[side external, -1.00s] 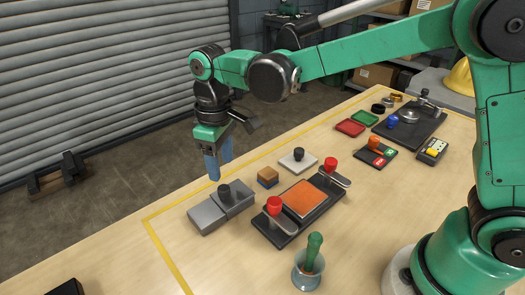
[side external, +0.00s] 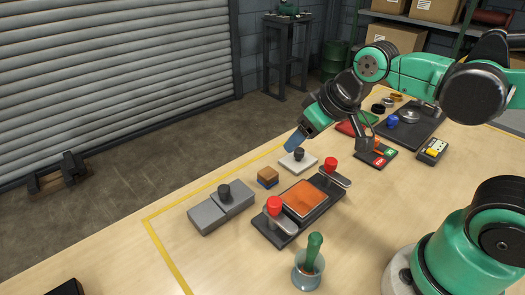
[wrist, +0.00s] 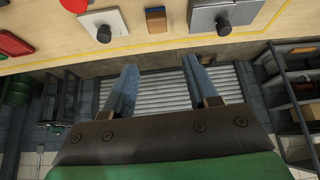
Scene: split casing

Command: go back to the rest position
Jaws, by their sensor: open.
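My gripper (side external: 294,141) is raised above the table in the side view, tilted, with its blue fingers pointing down to the left. In the wrist view my gripper (wrist: 158,78) is open, with nothing between its two fingers. The grey split casing (side external: 221,208) lies on the table at the left, its two parts side by side and a black knob on top. It also shows at the top edge of the wrist view (wrist: 215,15). The gripper is apart from everything on the table.
A white plate with a black knob (side external: 298,160) and a brown-and-blue block (side external: 268,177) lie below the gripper. A black fixture with red-knobbed clamps and an orange pad (side external: 303,200) is in front. A cup with a green-handled tool (side external: 308,270) stands at the table's front.

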